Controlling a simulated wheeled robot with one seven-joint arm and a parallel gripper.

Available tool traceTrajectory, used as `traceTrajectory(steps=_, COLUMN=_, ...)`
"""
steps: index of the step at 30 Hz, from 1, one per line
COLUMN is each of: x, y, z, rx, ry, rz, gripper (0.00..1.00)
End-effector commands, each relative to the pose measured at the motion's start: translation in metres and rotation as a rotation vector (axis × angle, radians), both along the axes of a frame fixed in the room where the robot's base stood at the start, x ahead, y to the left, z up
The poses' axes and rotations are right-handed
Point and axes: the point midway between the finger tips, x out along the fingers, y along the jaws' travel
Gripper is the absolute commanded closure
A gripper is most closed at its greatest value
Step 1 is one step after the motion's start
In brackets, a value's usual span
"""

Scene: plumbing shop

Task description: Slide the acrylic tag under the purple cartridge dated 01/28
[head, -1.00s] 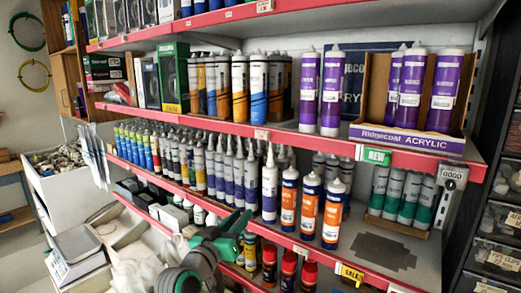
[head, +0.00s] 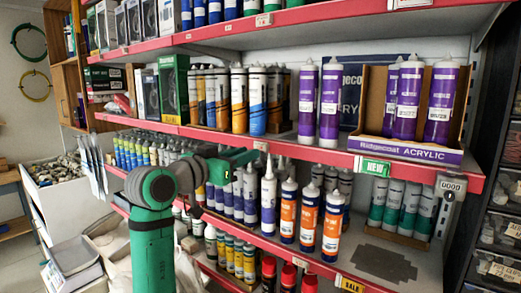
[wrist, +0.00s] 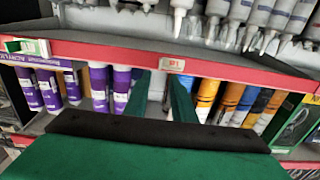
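Two purple cartridges (head: 329,105) stand loose on the middle shelf. More purple cartridges (head: 438,108) stand in a box marked ACRYLIC at the right. Their date labels are too small to read surely. A small pale tag (head: 261,146) sits on the red shelf edge, left of the loose purple pair. It also shows in the wrist view (wrist: 172,64); I cannot read whether it is the acrylic tag. My gripper (head: 252,157) is close to that edge by the tag. In the wrist view its green fingers (wrist: 161,95) are apart, with no object seen between them.
A green NEW sign (head: 375,168) hangs on the same shelf edge at the right, and a grey 0000 counter (head: 451,187) farther right. White-nozzled tubes (head: 268,195) and orange cartridges (head: 309,215) stand on the shelf below, near my arm. Yellow-and-blue cartridges (head: 257,100) stand above the gripper.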

Motion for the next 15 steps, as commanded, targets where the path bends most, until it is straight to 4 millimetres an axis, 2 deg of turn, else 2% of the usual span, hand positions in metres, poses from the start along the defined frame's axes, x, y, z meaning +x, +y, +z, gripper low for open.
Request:
traceTrajectory(steps=6, x=0.032, y=-0.024, z=-0.001, rx=0.0, ry=0.003, rz=-0.002, gripper=0.77)
traceTrajectory(steps=15, x=0.056, y=-0.04, z=-0.001, rx=-0.001, ry=0.001, rz=0.0, gripper=0.77)
